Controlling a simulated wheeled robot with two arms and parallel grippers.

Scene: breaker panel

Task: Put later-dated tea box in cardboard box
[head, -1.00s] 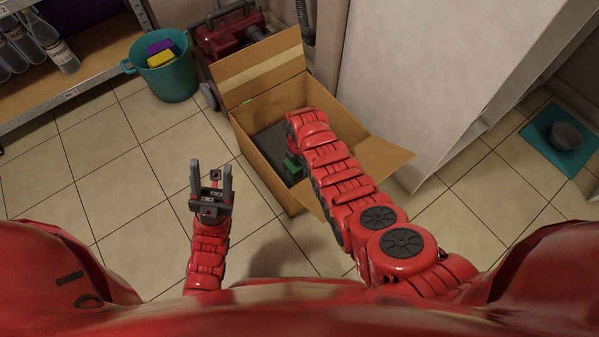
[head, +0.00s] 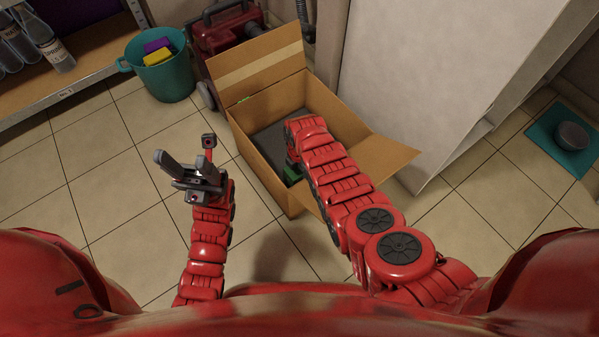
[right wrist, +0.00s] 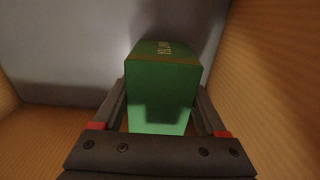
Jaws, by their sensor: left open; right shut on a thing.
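The open cardboard box (head: 262,172) stands on the tiled floor in the middle of the head view. My right arm reaches down into it, and my own forearm hides most of that gripper. In the right wrist view my right gripper (right wrist: 160,120) is shut on a green tea box (right wrist: 162,85), with the cardboard walls on both sides. A bit of the green tea box (head: 292,174) also shows in the head view, inside the cardboard box. Its date cannot be read. My left gripper (head: 182,165) is open and empty above the floor, left of the cardboard box.
A teal bucket (head: 162,82) with purple and yellow items stands at the back left, beside a shelf with bottles (head: 45,45). A red machine (head: 225,45) is behind the cardboard box. A white cabinet (head: 430,80) stands right. A grey bowl (head: 572,136) sits on a teal mat.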

